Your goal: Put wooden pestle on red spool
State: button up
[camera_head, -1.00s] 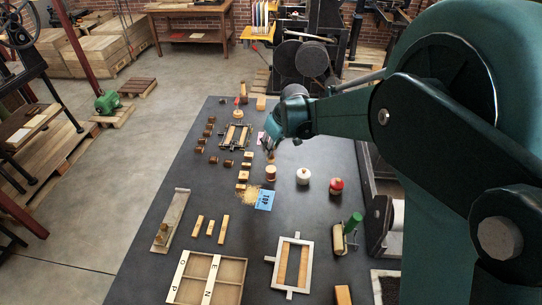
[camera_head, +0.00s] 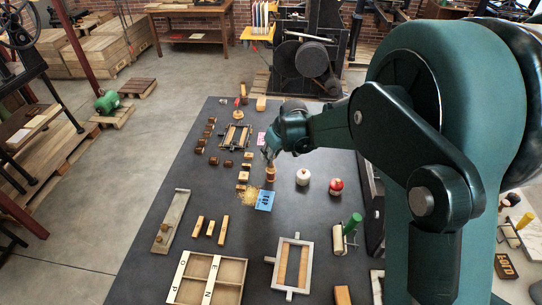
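A small reddish-brown spool (camera_head: 271,174) stands upright on the dark table, left of a white round item. My gripper (camera_head: 269,157) is directly above the spool, pointing down. A small brown wooden piece, perhaps the pestle, shows between my fingertips and the spool's top. It is too small to tell whether it touches the spool or whether my fingers are closed on it.
A white knobbed item (camera_head: 303,177) and a red knobbed item (camera_head: 336,187) stand to the right. A blue card (camera_head: 265,201) lies in front. Several small brown blocks and a metal frame (camera_head: 236,136) lie to the left. The tabletop at front left is partly clear.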

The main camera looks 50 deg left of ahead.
jog(key=shift+f, duration=0.1)
jog(key=o, duration=1)
jog(key=shift+c, duration=0.2)
jog(key=v, duration=1.2)
dwell(0.4)
jog(key=shift+d, duration=0.1)
